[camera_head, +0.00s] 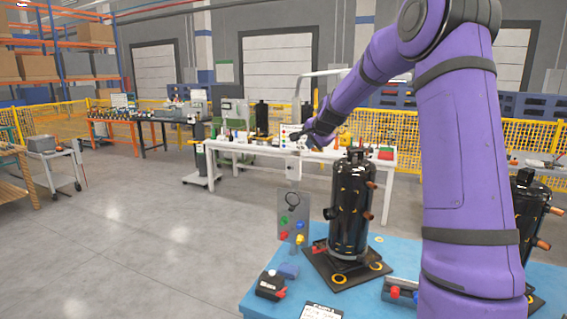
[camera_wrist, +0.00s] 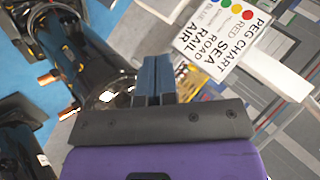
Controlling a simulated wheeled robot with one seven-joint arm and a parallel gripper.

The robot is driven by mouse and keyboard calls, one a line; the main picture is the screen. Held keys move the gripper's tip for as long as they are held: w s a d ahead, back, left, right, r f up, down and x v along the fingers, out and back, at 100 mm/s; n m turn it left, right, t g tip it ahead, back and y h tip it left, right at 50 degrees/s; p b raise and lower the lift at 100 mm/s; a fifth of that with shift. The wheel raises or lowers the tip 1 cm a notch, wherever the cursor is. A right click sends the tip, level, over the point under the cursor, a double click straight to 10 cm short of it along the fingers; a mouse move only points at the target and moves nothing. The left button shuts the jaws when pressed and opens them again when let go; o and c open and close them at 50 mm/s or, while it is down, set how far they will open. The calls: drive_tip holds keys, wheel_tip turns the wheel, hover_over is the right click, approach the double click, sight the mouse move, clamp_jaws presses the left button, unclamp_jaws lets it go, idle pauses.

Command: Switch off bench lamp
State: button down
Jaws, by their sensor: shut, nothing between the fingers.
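A pale arched bar (camera_head: 322,73) rises over the white workbench (camera_head: 243,149). It may belong to the bench lamp, but I cannot make out a lamp head, a switch or whether it is lit. A small white panel with coloured dots (camera_head: 284,134) shows at the bench, close to my gripper in the picture. My gripper (camera_head: 293,138) is at the end of my purple arm, raised above and behind the black compressor (camera_head: 351,205). In the wrist view its two dark blue fingers (camera_wrist: 154,77) are together, with nothing between them.
A peg chart (camera_wrist: 222,38) lies beyond my fingers in the wrist view. The grey floor at left is open. Yellow fencing (camera_head: 250,113) runs behind.

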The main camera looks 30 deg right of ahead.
drive_tip(key=shift+w+d+f, duration=0.1)
drive_tip(key=shift+w, duration=0.2)
drive_tip(key=shift+w+f, duration=0.1)
approach(291, 168)
drive_tip(key=w+d+f, duration=0.1)
drive_tip(key=w+d, duration=0.2)
drive_tip(key=d, duration=0.1)
drive_tip(key=shift+w+a+f, duration=1)
drive_tip(key=shift+a+f, duration=0.1)
drive_tip(key=shift+f, duration=0.15)
drive_tip(key=shift+w+a+f, duration=0.25)
drive_tip(key=shift+f, duration=0.15)
